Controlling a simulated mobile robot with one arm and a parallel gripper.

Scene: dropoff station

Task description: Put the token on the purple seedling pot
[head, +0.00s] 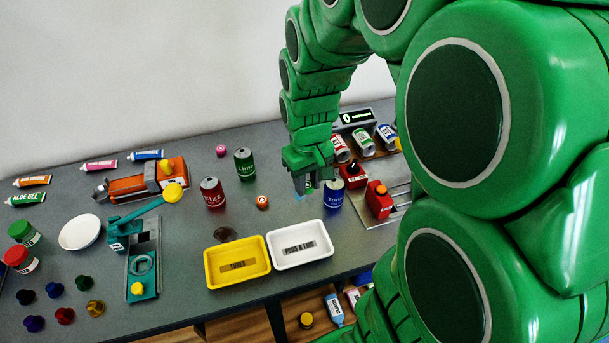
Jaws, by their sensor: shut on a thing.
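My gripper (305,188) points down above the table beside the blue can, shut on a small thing. Only a bit of green and dark shows between the fingers, so I cannot tell for sure that it is the token. Small dark upturned pots stand in a group at the front left. The front-left one looks purple-blue and seems to be the purple seedling pot (34,323); a blue pot (54,290) stands behind it. My gripper is far to the right of these pots.
A yellow tray (208,272) and a white tray (273,257) lie at the front edge. A teal lever press (143,258) stands between the pots and trays. Red (212,193), green (244,164) and blue (333,195) cans stand near my gripper. A white plate (80,232) lies left.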

